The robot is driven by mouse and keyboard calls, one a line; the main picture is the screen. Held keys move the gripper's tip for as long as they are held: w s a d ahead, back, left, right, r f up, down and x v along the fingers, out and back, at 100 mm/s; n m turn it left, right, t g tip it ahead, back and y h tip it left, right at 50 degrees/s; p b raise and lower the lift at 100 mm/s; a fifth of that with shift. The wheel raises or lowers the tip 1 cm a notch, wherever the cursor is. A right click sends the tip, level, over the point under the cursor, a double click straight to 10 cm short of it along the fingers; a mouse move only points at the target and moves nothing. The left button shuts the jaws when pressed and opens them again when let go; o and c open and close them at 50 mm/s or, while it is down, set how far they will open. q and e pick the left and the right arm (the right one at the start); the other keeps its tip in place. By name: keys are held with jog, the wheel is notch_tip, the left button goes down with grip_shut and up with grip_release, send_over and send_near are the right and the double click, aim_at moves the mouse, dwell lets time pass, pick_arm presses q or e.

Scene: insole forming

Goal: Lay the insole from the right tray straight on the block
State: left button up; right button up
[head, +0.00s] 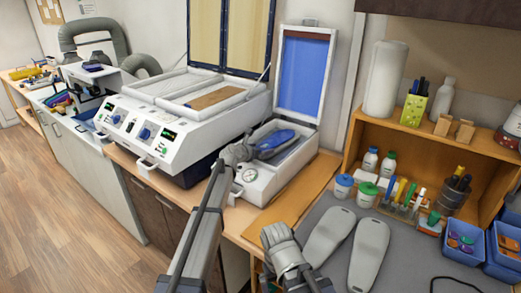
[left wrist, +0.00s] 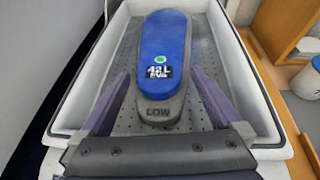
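A blue insole (left wrist: 165,45) with a green dot and a printed label lies on the grey block (left wrist: 158,113) marked LOW. It lies roughly in line with the block, whose near end shows bare. In the head view the insole (head: 275,140) is inside the open white press at the centre. My left gripper (head: 248,153) is at the press's near left side; in the left wrist view its fingers (left wrist: 158,75) are open, one on each side of the block and insole, apart from them. My right gripper (head: 282,240) is low over the bench; its fingers cannot be made out clearly.
The press's lid (head: 302,75) stands open behind. A white heater (head: 150,120) with raised lid stands left; a brown piece (head: 215,97) lies in its right tray. Two grey blocks (head: 368,255) lie on the grey mat. A wooden shelf (head: 420,140) with bottles bounds the right.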

pick_arm(q)
jog(key=p+v, duration=0.3)
jog(key=v, duration=0.5)
jog(key=shift+w, duration=0.1)
jog(key=shift+c, duration=0.2)
dwell(0.4)
